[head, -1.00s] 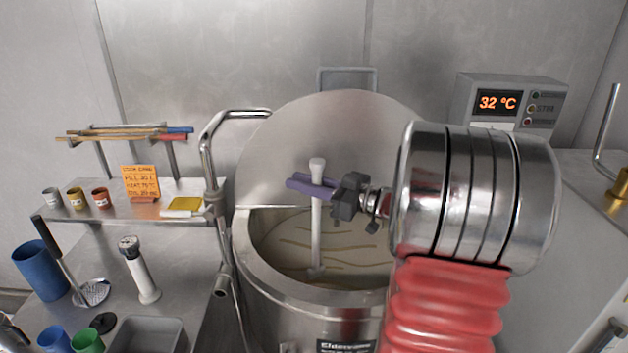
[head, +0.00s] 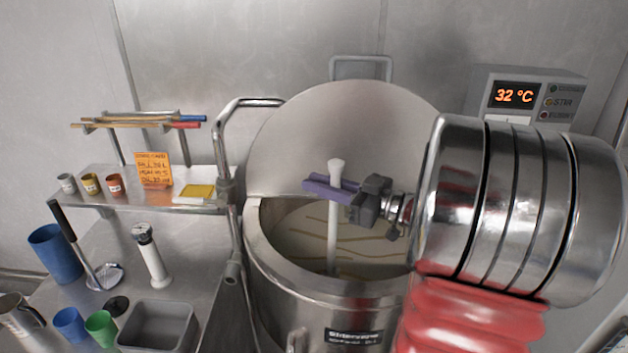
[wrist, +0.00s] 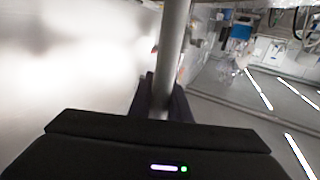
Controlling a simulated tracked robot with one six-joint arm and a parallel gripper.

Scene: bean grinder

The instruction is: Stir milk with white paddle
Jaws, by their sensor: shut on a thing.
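My gripper (head: 332,189) has purple fingers and is shut on the white paddle (head: 333,232), just under its knob-like top. The paddle stands nearly upright over the open steel vat, with its lower end down at the milk (head: 305,232). The milk is cream-coloured with darker streaks. The vat (head: 262,262) has its round lid raised behind the paddle. In the wrist view the paddle's shaft (wrist: 172,55) runs up between the dark fingers, and the milk is not clearly visible there.
A display (head: 515,95) at the back right reads 32 °C. A bent steel pipe (head: 222,140) rises at the vat's left. The left bench holds cups, a ladle, a white-handled tool (head: 151,255) and a grey bin (head: 158,325). A shelf above carries small cups and an orange note (head: 153,170).

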